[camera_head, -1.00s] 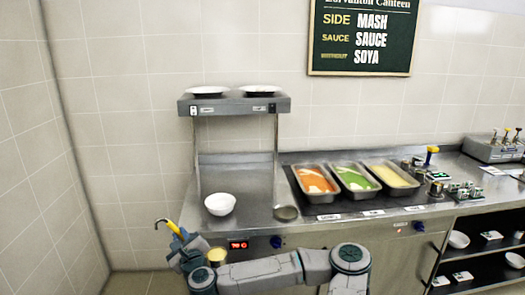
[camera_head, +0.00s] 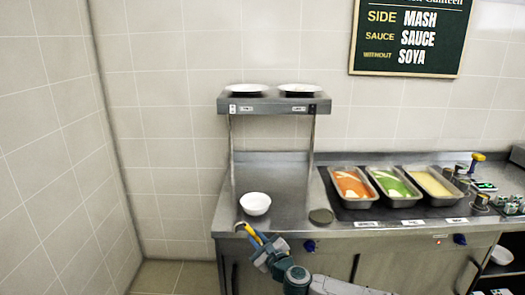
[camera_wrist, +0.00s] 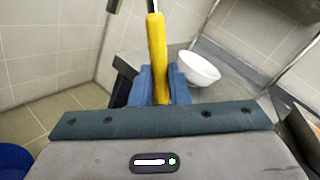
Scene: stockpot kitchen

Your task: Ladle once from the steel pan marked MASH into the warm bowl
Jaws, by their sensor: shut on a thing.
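My gripper (camera_head: 262,247) is shut on the yellow handle of a ladle (camera_head: 253,236), in front of the counter's front edge. In the wrist view the handle (camera_wrist: 157,55) stands between the fingers, with a metal end above. The ladle's scoop cannot be made out now. A white bowl (camera_head: 255,204) sits upright on the counter beneath the plate shelf, just behind my gripper; it also shows in the wrist view (camera_wrist: 198,68). Three steel pans stand to the right: orange, green, and pale yellow (camera_head: 434,184). Their labels are too small to read.
A steel shelf (camera_head: 273,104) with two white plates stands over the bowl. A menu board (camera_head: 408,38) hangs on the wall. A blue bin-like object (camera_wrist: 14,161) is on the floor. The counter around the bowl is clear.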

